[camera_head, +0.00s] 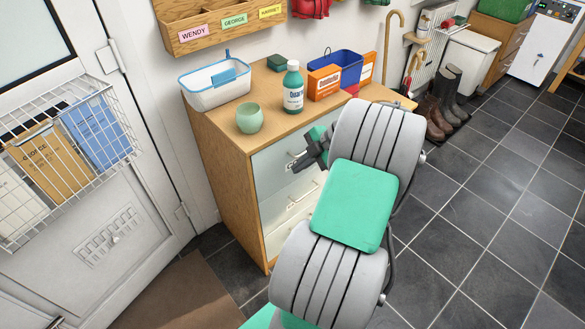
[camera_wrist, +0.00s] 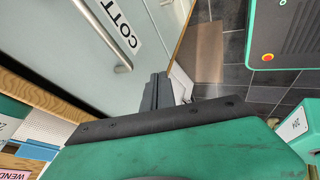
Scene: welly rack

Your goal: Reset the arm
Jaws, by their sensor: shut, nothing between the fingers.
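My gripper (camera_head: 305,160) is shut and empty in the head view. It is in front of the top drawer of a wooden chest of drawers (camera_head: 228,166), close to the drawer front; I cannot tell whether it touches. My arm, grey with green panels, reaches up from the bottom and hides the right part of the chest. In the wrist view my gripper (camera_wrist: 157,92) shows as dark fingers beside the pale drawer front (camera_wrist: 90,50), which has a metal bar handle (camera_wrist: 105,38) and a label reading "COTT".
On the chest top stand a white basket (camera_head: 215,92), a green cup (camera_head: 250,118), a teal bottle (camera_head: 293,88), orange boxes (camera_head: 324,82) and a blue bin (camera_head: 347,66). A white door with a wire rack (camera_head: 70,150) is at left. Boots (camera_head: 440,110) stand at right. The tiled floor right of my arm is clear.

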